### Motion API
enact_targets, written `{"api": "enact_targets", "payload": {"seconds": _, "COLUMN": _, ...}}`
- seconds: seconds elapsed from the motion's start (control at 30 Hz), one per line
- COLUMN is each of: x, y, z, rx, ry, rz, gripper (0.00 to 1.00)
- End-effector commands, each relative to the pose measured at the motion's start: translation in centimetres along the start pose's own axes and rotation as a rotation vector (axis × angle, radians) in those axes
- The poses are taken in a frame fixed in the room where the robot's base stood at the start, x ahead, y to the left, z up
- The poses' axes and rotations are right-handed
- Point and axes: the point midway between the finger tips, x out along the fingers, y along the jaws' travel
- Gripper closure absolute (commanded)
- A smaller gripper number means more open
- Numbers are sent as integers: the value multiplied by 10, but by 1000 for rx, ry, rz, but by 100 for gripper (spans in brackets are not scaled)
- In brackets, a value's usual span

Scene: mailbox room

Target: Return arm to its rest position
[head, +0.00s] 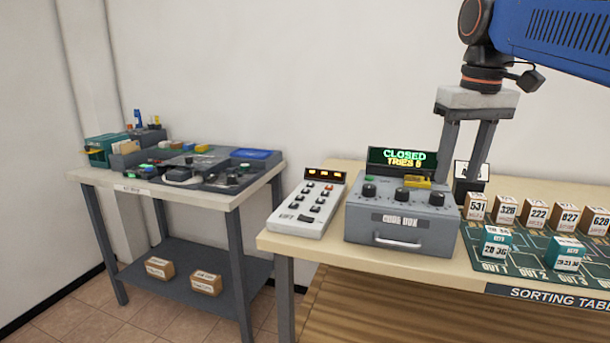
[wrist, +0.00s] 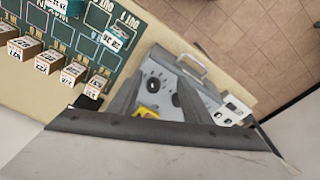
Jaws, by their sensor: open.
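My gripper (head: 462,178) hangs pointing down over the back right part of the grey code box (head: 398,232) in the head view. Its two grey fingers are apart, with nothing seen held between them. In the wrist view the open fingers (wrist: 155,92) frame part of the box top, with its dark knobs and a yellow piece (wrist: 147,112). In the head view the yellow piece (head: 417,182) lies on the box behind the knobs. The small display (head: 403,159) behind the box reads CLOSED and TRIES, with an unclear digit. Whether the fingertips touch anything cannot be told.
A white keypad unit (head: 308,204) stands left of the box. Several numbered parcels (head: 538,213) and two teal-topped ones (head: 496,243) stand on the green sorting mat (head: 528,262) at right. A cluttered side table (head: 258,172) stands at left.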

Motion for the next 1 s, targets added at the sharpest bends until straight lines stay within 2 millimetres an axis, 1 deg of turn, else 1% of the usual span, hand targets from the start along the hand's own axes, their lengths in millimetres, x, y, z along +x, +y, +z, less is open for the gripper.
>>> {"api": "enact_targets", "payload": {"seconds": 0.03, "x": 14, "y": -2, "z": 15, "rx": 7, "ry": 15, "rz": 2, "gripper": 55}}
{"api": "enact_targets", "payload": {"seconds": 0.27, "x": 88, "y": -11, "z": 71, "rx": 46, "ry": 100, "rz": 11, "gripper": 55}}
{"api": "enact_targets", "payload": {"seconds": 0.3, "x": 102, "y": -12, "z": 82, "rx": 53, "ry": 114, "rz": 12, "gripper": 55}}
{"api": "enact_targets", "payload": {"seconds": 0.47, "x": 160, "y": -18, "z": 124, "rx": 79, "ry": 171, "rz": 15, "gripper": 55}}
{"api": "enact_targets", "payload": {"seconds": 0.5, "x": 175, "y": -20, "z": 134, "rx": 85, "ry": 184, "rz": 16, "gripper": 55}}
{"api": "enact_targets", "payload": {"seconds": 0.57, "x": 196, "y": -22, "z": 149, "rx": 94, "ry": 205, "rz": 17, "gripper": 55}}
{"api": "enact_targets", "payload": {"seconds": 0.6, "x": 210, "y": -23, "z": 158, "rx": 100, "ry": 217, "rz": 17, "gripper": 55}}
{"api": "enact_targets", "payload": {"seconds": 0.7, "x": 240, "y": -26, "z": 178, "rx": 112, "ry": 244, "rz": 17, "gripper": 55}}
{"api": "enact_targets", "payload": {"seconds": 0.83, "x": 264, "y": -28, "z": 194, "rx": 122, "ry": 265, "rz": 17, "gripper": 55}}
{"api": "enact_targets", "payload": {"seconds": 0.9, "x": 271, "y": -29, "z": 198, "rx": 125, "ry": 273, "rz": 17, "gripper": 55}}
{"api": "enact_targets", "payload": {"seconds": 1.0, "x": 274, "y": -29, "z": 199, "rx": 126, "ry": 275, "rz": 17, "gripper": 55}}
